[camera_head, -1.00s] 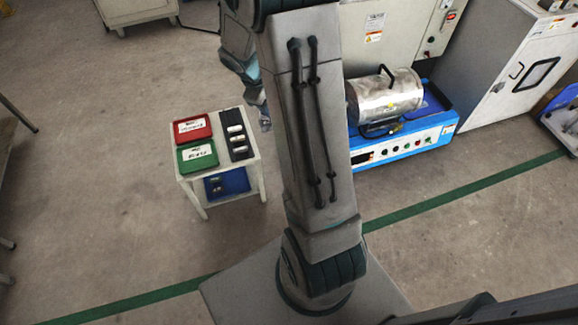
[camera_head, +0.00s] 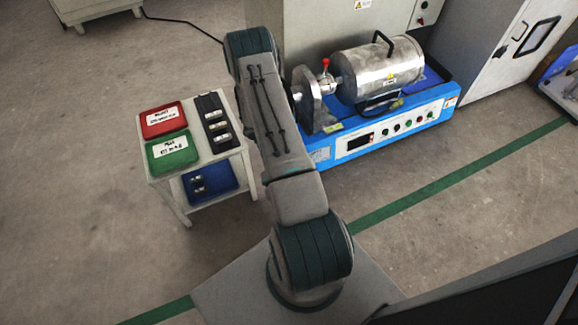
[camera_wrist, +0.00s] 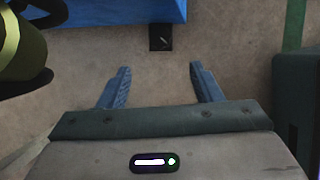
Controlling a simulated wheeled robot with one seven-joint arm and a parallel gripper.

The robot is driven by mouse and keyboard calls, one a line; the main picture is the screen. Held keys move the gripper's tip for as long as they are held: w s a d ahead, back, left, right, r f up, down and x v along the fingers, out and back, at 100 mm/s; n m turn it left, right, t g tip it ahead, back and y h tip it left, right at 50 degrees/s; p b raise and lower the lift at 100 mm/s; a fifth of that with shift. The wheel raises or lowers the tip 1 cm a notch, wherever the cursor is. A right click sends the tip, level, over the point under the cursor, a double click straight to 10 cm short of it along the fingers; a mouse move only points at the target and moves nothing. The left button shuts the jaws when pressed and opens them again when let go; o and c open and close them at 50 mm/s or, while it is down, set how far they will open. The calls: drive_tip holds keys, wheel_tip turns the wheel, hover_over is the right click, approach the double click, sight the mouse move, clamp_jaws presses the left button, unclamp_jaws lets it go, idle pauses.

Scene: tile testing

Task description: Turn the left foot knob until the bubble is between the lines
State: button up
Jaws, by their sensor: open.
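The blue-based machine (camera_head: 320,155) with a metal drum (camera_head: 375,75) stands right of my arm in the head view. A small yellow-green patch (camera_head: 333,128) lies on its left end; I cannot tell whether it is the bubble level, and no bubble or lines can be made out. In the wrist view, the blue edge (camera_wrist: 125,11) is at the top, with a small dark square part (camera_wrist: 160,38) below it, possibly a foot. I cannot tell whether it is the left foot knob. My gripper (camera_wrist: 160,78) is open and empty, apart from that part. The head view does not show my gripper.
A small white table (camera_head: 237,160) left of my arm holds a red tray (camera_head: 162,120), a green tray (camera_head: 171,152) and a dark rack (camera_head: 216,125). Open floor lies in front.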

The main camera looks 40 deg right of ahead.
drive_tip(key=b+x, duration=0.5)
drive_tip(key=x, duration=0.9)
drive_tip(key=shift+a+f, duration=0.1)
drive_tip(key=shift+a, duration=0.05)
drive_tip(key=c, duration=1)
